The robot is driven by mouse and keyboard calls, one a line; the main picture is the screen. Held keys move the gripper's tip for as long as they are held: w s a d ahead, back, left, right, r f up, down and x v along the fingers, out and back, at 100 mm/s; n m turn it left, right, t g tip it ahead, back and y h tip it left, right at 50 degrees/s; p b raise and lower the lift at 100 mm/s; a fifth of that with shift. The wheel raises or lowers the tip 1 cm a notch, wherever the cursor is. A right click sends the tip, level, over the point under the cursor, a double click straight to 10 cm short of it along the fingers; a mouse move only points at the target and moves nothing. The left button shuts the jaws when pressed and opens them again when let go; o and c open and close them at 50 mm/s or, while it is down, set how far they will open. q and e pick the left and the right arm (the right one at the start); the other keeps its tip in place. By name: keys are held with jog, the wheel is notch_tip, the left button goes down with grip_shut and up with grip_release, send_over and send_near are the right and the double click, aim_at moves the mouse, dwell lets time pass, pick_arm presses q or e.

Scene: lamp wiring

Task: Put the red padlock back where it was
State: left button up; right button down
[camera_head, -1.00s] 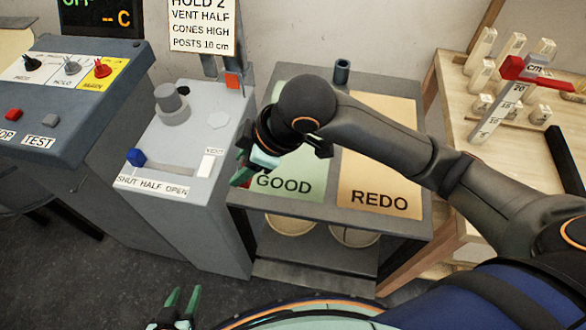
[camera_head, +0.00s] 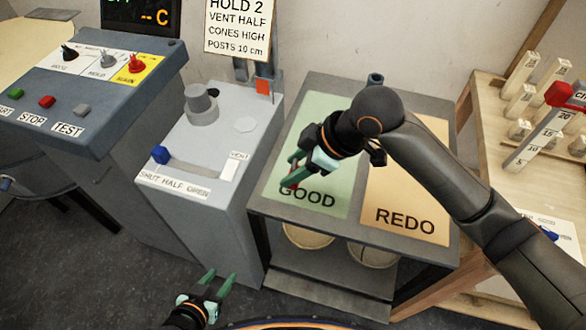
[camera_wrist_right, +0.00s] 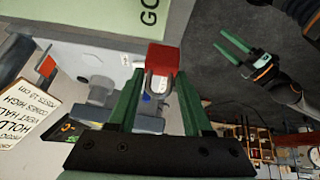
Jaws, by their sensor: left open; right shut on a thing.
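The red padlock (camera_wrist_right: 162,56) shows in the right wrist view, its grey shackle toward my right gripper (camera_wrist_right: 160,82). The right gripper is shut on it, with the red body out past the fingertips. In the head view my right gripper (camera_head: 294,171) is above the green GOOD panel, and only a small red part of the padlock (camera_head: 289,187) shows at its fingers. My left gripper (camera_head: 221,286) is open and empty, low in front of the grey vent box; it also shows in the right wrist view (camera_wrist_right: 237,48).
The grey vent box (camera_head: 222,137) has a blue lever (camera_head: 160,154) at its SHUT end. A control panel (camera_head: 95,90) stands at left. The tan REDO panel (camera_head: 405,195) is beside GOOD. A wooden rack with posts (camera_head: 520,100) and a red-topped scale (camera_head: 540,135) stands at right.

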jog(key=w+f, duration=0.6)
jog(key=shift+w+a+f+b, duration=0.25)
jog(key=shift+b, duration=0.15)
jog(key=shift+w+f, duration=0.1)
jog(key=shift+f, duration=1.5)
jog(key=shift+f, duration=0.15)
jog(key=shift+c, duration=1.6)
grip_release()
jog(key=p+v, duration=0.1)
jog(key=v, duration=1.1)
